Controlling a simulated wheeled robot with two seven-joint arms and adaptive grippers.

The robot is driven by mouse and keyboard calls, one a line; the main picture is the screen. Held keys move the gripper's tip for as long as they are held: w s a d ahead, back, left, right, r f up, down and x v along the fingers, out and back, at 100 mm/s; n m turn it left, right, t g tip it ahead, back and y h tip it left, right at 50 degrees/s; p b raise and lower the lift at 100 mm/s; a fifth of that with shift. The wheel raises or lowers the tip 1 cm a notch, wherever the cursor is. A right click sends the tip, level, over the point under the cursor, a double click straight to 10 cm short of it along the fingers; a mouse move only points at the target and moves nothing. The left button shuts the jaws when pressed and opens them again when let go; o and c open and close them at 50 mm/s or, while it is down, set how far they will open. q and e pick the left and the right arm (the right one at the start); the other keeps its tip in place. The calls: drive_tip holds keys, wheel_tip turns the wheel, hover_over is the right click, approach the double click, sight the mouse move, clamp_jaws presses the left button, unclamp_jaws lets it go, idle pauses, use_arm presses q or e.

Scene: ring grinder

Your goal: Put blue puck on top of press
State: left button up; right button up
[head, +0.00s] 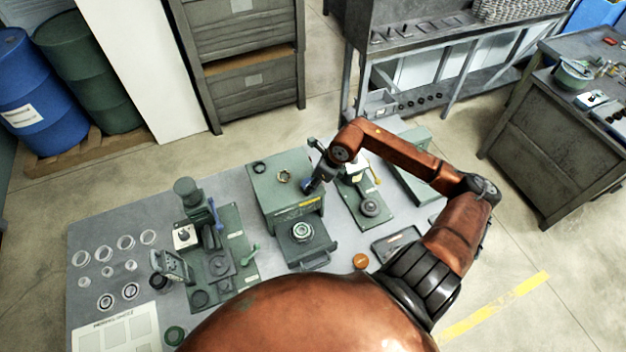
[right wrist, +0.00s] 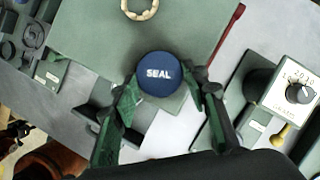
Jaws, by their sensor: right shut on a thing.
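The blue puck (right wrist: 158,74), marked SEAL, is between the fingers of my right gripper (right wrist: 160,92) in the right wrist view. In the head view the right gripper (head: 310,183) holds the puck (head: 306,187) near the right edge of a green box-shaped machine (head: 263,197). Whether the puck touches the box is unclear. To the left stands a green machine with a column (head: 187,190) and a blue handle; to the right is a green machine with a round plate (head: 370,207). No readable label shows which is the press. My left gripper is out of view.
A brass ring (head: 283,176) and a black ring (head: 259,167) lie on the box top. Several clear rings are at the far left.

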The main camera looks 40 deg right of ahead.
drive_tip(key=shift+f, duration=0.15)
drive_tip(key=o, duration=1.3)
drive_tip(key=shift+r, duration=0.3)
drive_tip(key=shift+b+v, duration=1.65)
drive_tip(key=shift+v, duration=4.25)
drive_tip(key=shift+s, duration=0.1)
